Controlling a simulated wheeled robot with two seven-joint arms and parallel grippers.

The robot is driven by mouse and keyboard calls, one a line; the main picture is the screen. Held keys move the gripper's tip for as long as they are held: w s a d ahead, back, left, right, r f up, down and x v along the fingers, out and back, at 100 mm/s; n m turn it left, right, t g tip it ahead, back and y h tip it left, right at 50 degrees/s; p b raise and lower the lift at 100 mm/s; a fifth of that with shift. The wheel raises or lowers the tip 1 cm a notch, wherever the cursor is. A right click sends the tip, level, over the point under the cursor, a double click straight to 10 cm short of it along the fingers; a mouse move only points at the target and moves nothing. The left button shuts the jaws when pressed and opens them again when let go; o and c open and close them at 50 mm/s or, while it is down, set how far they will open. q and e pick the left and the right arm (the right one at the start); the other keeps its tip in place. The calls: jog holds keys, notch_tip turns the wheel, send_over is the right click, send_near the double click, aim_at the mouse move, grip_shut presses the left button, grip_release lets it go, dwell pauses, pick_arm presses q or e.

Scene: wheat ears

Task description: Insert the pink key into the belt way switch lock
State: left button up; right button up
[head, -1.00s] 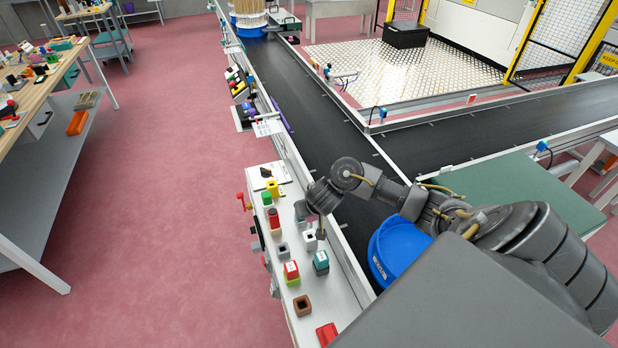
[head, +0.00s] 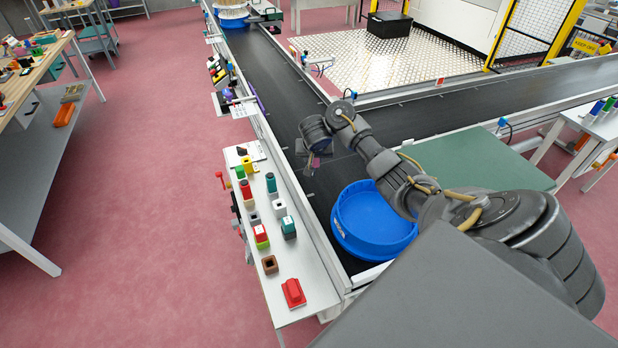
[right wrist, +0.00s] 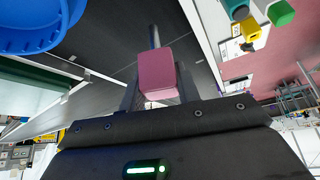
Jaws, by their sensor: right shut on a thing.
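My right gripper (head: 312,167) is above the dark conveyor belt (head: 335,135), right of the narrow white bench. It is shut on the pink key (right wrist: 158,76). In the right wrist view the key's pink block sits between the fingers, and a grey metal shaft extends beyond it. In the head view only a small pink patch of the key (head: 315,161) shows. A panel with coloured parts (head: 218,72) stands farther along the belt's left side; I cannot tell whether it holds the belt way switch lock. My left gripper is not in view.
The white bench (head: 297,268) holds several coloured blocks and a red piece (head: 293,293). A blue round tub (head: 375,222) sits on the belt near my right arm. A green surface (head: 478,172) lies right of it. Pink floor is open on the left.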

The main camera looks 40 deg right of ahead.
jog(key=s+d+r+m+g+h, duration=0.1)
jog(key=d+r+m, duration=0.15)
jog(key=d, duration=0.35)
jog(key=s+d+r+m, duration=0.1)
jog(key=d+r, duration=0.3)
jog(key=d, duration=0.2)
jog(key=s+a+f+n+t+y, duration=0.1)
jog(key=s+a+f+n, duration=0.15)
jog(key=a, duration=0.55)
jog(key=s+a+f+n+y, duration=0.15)
jog(key=s+a, duration=0.25)
jog(key=a, duration=0.5)
jog(key=s+a+f+n+t, duration=0.1)
jog(key=s+a+n, duration=0.2)
jog(key=a, duration=0.5)
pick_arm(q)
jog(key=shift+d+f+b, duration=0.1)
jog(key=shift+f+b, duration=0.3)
pick_arm(e)
jog(key=s+a+f+n+y, duration=0.1)
jog(key=s+a+n, duration=0.3)
jog(key=s+a, duration=0.9)
jog(key=shift+s+a+f+y, duration=0.35)
jog(key=shift+a+y, duration=0.3)
jog(key=shift+a, duration=0.4)
